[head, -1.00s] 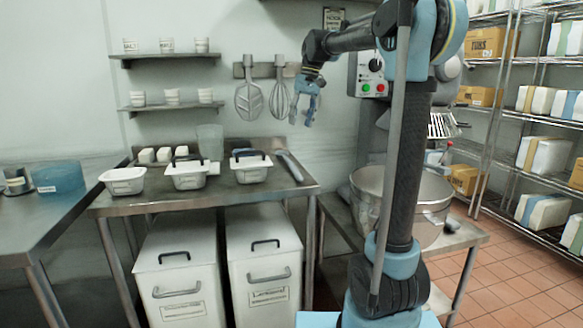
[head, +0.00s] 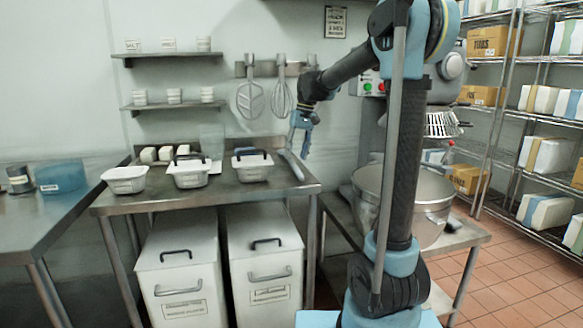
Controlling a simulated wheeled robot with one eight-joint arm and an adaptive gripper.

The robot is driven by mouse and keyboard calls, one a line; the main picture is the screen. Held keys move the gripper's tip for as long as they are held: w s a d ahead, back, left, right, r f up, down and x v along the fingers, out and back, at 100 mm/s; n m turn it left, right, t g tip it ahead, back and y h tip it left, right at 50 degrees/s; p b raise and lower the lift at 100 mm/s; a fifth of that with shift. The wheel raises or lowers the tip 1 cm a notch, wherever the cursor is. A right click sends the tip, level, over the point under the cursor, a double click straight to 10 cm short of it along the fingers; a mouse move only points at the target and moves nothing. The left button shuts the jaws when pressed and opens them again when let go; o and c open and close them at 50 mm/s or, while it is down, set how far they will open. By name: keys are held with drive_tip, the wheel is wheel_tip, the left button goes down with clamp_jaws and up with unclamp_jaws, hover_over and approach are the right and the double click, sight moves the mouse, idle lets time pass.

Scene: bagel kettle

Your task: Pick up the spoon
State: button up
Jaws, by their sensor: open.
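A grey metal utensil (head: 294,169), which looks like the spoon, lies at the right end of the steel table (head: 225,196). Its far end is close to or behind my gripper in the picture, and its exact shape is hard to tell. My gripper (head: 300,149) points down and is open, with nothing visible between its fingers. In the picture it is just above the utensil's far end. I cannot tell the height gap between them.
White tubs with black handles (head: 253,167) stand left of the utensil. A paddle (head: 250,99) and a whisk (head: 283,97) hang on the wall behind. A mixer bowl (head: 425,200) stands to the right. Two large white bins (head: 264,270) are under the table.

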sight(290, 162)
drive_tip(key=f, duration=0.2)
drive_tip(key=a+f, duration=0.1)
drive_tip(key=f, duration=0.1)
drive_tip(key=shift+s, duration=0.1)
clamp_jaws()
